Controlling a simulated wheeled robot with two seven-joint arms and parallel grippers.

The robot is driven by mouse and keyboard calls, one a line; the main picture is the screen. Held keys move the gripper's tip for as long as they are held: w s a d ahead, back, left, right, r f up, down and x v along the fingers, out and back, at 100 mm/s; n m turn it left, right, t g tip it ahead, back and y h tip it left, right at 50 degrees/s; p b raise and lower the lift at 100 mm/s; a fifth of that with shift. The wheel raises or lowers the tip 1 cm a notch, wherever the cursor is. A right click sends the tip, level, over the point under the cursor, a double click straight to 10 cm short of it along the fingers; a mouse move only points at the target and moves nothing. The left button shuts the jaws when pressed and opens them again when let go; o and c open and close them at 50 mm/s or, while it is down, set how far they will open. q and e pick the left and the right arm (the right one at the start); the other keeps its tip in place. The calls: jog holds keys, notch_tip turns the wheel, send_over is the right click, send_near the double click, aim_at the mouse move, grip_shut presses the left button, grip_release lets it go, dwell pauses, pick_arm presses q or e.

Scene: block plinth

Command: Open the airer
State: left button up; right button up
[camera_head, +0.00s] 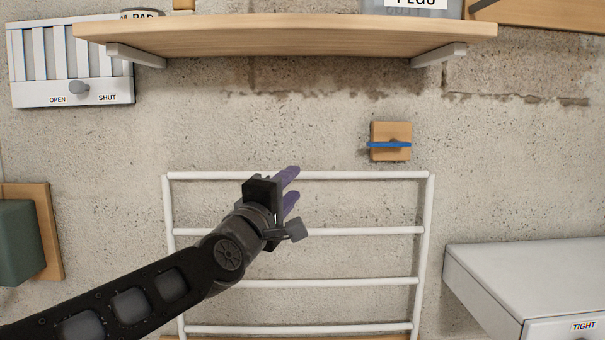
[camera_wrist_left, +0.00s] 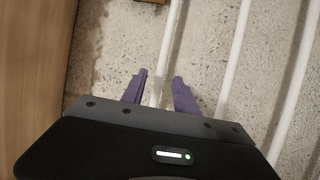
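The airer (camera_head: 350,175) is a white frame with several horizontal bars, lying upright and flat against the concrete wall. Its bars also show in the left wrist view (camera_wrist_left: 237,45). A wooden block (camera_head: 390,153) with a blue band (camera_head: 400,145) is on the wall just above the airer's top bar, to the right. My left gripper (camera_head: 290,188) is in front of the airer at its top bar, near the middle. In the left wrist view, its purple fingers (camera_wrist_left: 160,90) are apart, with the top bar running between them. I cannot tell whether they touch it. My right gripper is out of view.
A wooden shelf (camera_head: 290,38) juts out above the airer. A white vent with a knob (camera_head: 79,88) is at upper left. A green padded thing (camera_head: 18,240) sits at left. A grey box marked TIGHT (camera_head: 540,275) stands at lower right.

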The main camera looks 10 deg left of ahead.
aim_at(301, 177)
pick_arm(q)
jog(key=p+x, duration=0.2)
jog(key=x, duration=0.3)
jog(key=shift+w, duration=0.75)
jog(key=shift+c, duration=0.2)
jog(key=shift+d, duration=0.1)
grip_shut()
dwell(0.5)
